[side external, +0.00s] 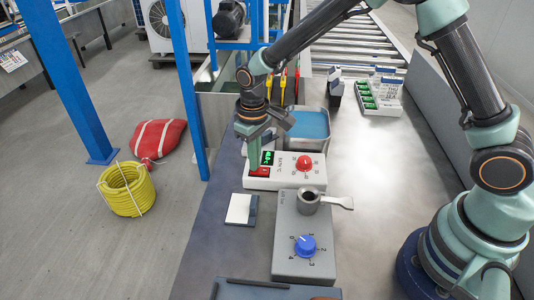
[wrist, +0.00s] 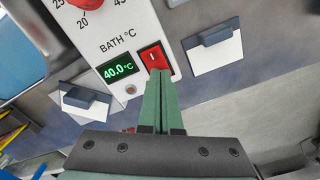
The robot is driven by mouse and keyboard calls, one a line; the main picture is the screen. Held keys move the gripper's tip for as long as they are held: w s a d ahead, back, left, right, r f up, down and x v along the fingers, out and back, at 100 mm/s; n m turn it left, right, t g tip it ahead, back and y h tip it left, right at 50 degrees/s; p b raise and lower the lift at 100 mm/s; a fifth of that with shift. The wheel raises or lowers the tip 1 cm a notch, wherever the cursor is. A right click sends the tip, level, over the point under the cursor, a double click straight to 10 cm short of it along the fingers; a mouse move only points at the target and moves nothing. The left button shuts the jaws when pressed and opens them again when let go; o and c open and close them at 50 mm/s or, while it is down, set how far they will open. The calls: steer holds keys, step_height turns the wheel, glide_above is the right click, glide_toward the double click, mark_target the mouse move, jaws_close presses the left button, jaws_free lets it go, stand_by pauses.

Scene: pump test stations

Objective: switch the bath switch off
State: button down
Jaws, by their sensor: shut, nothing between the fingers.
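The bath control box (side external: 286,183) is white, with the label "BATH °C" in the wrist view (wrist: 105,30). Its red rocker switch (wrist: 152,55) carries a white mark and sits near the box's edge; in the side view the switch (side external: 259,172) is partly behind my fingers. The green display (wrist: 118,71) is lit and reads 40.0 °C. A red dial (side external: 304,163) stands on the same box. My gripper (wrist: 160,74) is shut and empty, its green fingertips at the edge of the switch. I cannot tell if they touch it. It points down in the side view (side external: 254,168).
The water bath (side external: 309,125) is behind. A white pad (side external: 241,209) lies left. The bench's right-hand middle is clear.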

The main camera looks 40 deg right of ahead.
steer(key=shift+f, duration=0.2)
steer(key=shift+r, duration=3.55)
steer(key=s+d+r+m+t, duration=0.3)
steer(key=s+d+r+t, duration=0.2)
steer(key=s+d+r, duration=0.7)
steer(key=s+r, duration=0.1)
steer(key=s, duration=0.1)
steer(key=shift+s+d+t, duration=0.3)
steer(key=shift+s+d, duration=0.05)
steer(key=shift+s, duration=0.05)
